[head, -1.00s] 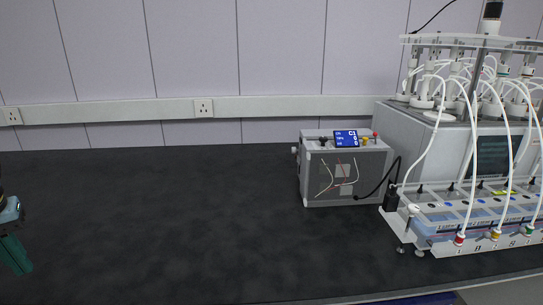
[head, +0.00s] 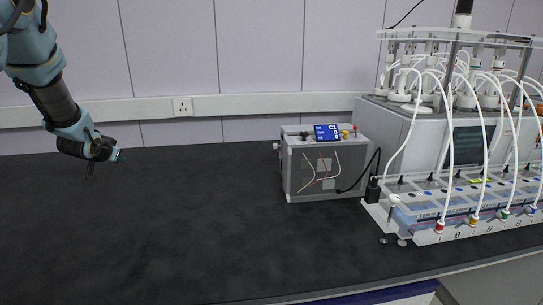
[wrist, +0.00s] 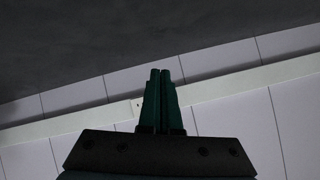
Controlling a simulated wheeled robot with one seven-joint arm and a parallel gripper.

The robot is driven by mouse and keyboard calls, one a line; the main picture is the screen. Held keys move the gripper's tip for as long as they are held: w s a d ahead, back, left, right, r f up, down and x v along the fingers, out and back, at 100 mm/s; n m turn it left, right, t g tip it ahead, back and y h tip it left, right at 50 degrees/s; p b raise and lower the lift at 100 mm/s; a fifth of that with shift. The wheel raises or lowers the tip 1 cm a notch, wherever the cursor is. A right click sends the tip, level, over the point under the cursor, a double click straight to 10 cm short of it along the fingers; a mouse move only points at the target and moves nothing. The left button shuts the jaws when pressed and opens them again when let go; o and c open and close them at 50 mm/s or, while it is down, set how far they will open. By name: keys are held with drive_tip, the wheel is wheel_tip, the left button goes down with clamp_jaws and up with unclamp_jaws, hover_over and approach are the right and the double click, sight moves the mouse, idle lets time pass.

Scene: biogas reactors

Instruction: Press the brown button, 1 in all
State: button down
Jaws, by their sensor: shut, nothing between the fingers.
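A grey control box (head: 325,172) stands on the dark bench in the head view. Its top carries a blue display (head: 327,132), a yellowish button (head: 345,134), a small red knob (head: 355,128) and a dark knob (head: 304,135). I cannot make out a clearly brown button at this size. My gripper (head: 119,156) is in the air at the left, well apart from the box. In the wrist view its green fingers (wrist: 160,72) are shut together with nothing between them. The wrist view shows only wall, trunking and dark surface, no button.
A reactor rig (head: 470,140) with white tubes and several coloured caps fills the right side. A black cable (head: 361,176) runs between box and rig. Wall trunking (head: 240,105) with a socket (head: 182,107) runs behind. The bench (head: 170,230) is clear left of the box.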

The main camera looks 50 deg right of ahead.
sight(278, 153)
drive_tip(key=d+f+m+h, duration=0.1)
drive_tip(key=d+m+h, duration=0.3)
drive_tip(key=d, duration=0.9)
drive_tip(key=s+d+f+m+g+h, duration=0.1)
drive_tip(key=s+d+m+g+h, duration=0.1)
drive_tip(key=s+d, duration=0.3)
drive_tip(key=s+d+f+m+g+h, duration=0.1)
drive_tip(key=s+d+f+m+g, duration=0.1)
drive_tip(key=d, duration=0.7)
drive_tip(key=s+d+f+m+g+h+b, duration=0.1)
drive_tip(key=s+d+f+m+g+h, duration=0.1)
drive_tip(key=s+d, duration=0.6)
drive_tip(key=shift+s+d+m+g+h, duration=0.15)
drive_tip(key=shift+s+m+g, duration=0.15)
drive_tip(key=shift+m, duration=0.4)
drive_tip(key=shift+s+a+m+g+h, duration=0.15)
drive_tip(key=shift+m+g, duration=0.25)
drive_tip(key=shift+m, duration=0.3)
drive_tip(key=shift+s+d, duration=0.25)
drive_tip(key=shift+d, duration=0.05)
drive_tip(key=shift+s, duration=0.1)
drive_tip(key=s+d, duration=0.4)
drive_tip(key=d, duration=0.1)
drive_tip(key=shift+s+d+f+b, duration=0.1)
drive_tip(key=shift+s+d+b, duration=0.05)
drive_tip(key=shift+b, duration=0.25)
drive_tip(key=shift+s+d, duration=0.55)
drive_tip(key=shift+d, duration=0.15)
drive_tip(key=shift+b, duration=0.3)
